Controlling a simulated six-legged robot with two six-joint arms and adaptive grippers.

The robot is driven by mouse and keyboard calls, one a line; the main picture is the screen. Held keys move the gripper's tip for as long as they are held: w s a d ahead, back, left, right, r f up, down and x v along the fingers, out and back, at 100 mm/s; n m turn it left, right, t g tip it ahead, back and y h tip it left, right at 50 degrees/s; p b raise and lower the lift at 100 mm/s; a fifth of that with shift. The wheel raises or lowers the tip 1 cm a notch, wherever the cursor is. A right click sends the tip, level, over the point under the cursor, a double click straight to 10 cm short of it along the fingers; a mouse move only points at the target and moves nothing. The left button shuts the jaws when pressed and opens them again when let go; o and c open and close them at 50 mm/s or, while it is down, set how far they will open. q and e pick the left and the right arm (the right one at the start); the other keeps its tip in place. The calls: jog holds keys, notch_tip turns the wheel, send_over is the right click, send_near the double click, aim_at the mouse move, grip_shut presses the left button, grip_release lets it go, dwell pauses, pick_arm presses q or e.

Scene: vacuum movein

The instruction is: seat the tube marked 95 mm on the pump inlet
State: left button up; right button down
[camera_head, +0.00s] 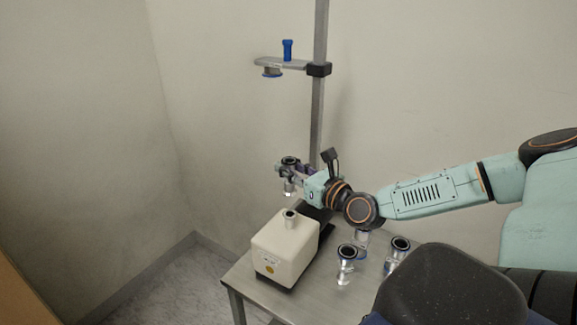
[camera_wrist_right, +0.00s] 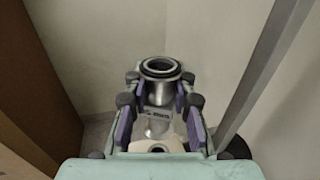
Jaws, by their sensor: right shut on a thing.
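My right gripper (camera_head: 290,172) is shut on a metal tube (camera_head: 289,187) with a dark ring on its top end. It holds the tube upright, above and apart from the cream pump (camera_head: 285,250). The pump inlet (camera_head: 290,217) is a short metal stub on top of the pump, just below the held tube. In the right wrist view the tube (camera_wrist_right: 160,80) stands between the purple finger pads, and part of the cream pump (camera_wrist_right: 157,146) shows beneath it. No 95 mm marking can be read. My left gripper is not in view.
Several other metal tubes stand on the table (camera_head: 320,303) right of the pump, including one at the front (camera_head: 346,262) and one farther right (camera_head: 397,252). A grey post (camera_head: 318,110) behind carries a bracket (camera_head: 283,64) with a blue-topped fitting (camera_head: 287,48).

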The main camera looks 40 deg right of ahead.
aim_at(295, 194)
jog(key=shift+s+d+f+b, duration=0.1)
jog(key=shift+d+f+b, duration=0.1)
jog(key=shift+f+b, duration=0.45)
jog(key=shift+a+f+b, duration=0.15)
jog(key=shift+f+b, duration=0.4)
jog(key=shift+f, duration=0.05)
jog(key=shift+a+f+b, duration=0.15)
jog(key=shift+f+b, duration=0.35)
jog(key=shift+f, duration=0.05)
jog(key=shift+d+f+b, duration=0.25)
jog(key=shift+f+b, duration=0.85)
jog(key=shift+f, duration=0.05)
jog(key=shift+a, duration=0.15)
jog(key=shift+f+b, duration=0.55)
jog(key=c, duration=1.1)
grip_release()
